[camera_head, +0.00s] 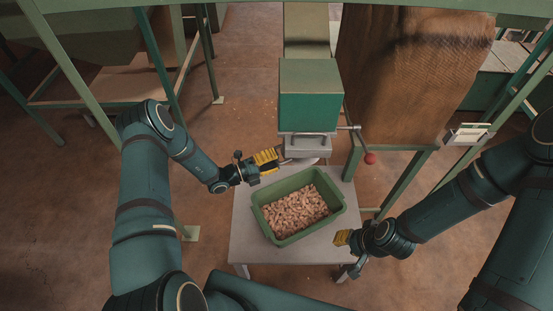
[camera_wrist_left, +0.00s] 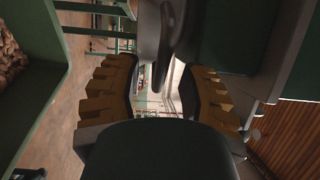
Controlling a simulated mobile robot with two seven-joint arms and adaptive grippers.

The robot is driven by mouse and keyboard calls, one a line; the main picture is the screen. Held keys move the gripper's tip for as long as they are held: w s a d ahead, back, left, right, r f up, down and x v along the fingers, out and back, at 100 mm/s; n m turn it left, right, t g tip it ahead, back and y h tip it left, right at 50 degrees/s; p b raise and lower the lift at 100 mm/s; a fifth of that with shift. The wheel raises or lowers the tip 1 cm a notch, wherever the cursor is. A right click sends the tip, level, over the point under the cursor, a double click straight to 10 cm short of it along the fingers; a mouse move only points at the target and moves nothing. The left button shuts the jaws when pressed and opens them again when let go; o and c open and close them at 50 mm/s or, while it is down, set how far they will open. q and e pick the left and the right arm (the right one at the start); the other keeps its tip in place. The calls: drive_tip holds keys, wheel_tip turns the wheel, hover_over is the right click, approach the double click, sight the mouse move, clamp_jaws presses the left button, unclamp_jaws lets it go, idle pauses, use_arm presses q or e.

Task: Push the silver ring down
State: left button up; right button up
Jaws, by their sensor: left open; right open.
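The silver ring appears to be the pale curved rim (camera_head: 303,161) low on the hopper outlet, partly hidden by the outlet above it. My left gripper (camera_head: 277,159) is open, with its yellow-padded fingers just left of this rim. In the left wrist view, the two ridged fingers (camera_wrist_left: 163,88) stand apart. A grey curved metal piece (camera_wrist_left: 149,32) shows above the gap between them, probably part of the ring; contact cannot be told. My right gripper (camera_head: 343,241) is open and empty by the table's right edge, away from the ring.
The green hopper box (camera_head: 310,97) stands above the outlet. A lever with a red knob (camera_head: 370,158) sticks out right. A green bin (camera_head: 335,209) of nuts sits on the small grey table (camera_head: 246,246) below.

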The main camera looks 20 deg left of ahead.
use_arm(q)
drive_tip(key=shift+w+d, duration=0.3)
drive_tip(key=shift+d, duration=0.15)
clamp_jaws()
wheel_tip(320, 180, down, 8)
drive_tip(key=b, duration=0.6)
drive_tip(key=shift+b, duration=0.3)
drive_tip(key=shift+s+f, duration=0.1)
unclamp_jaws()
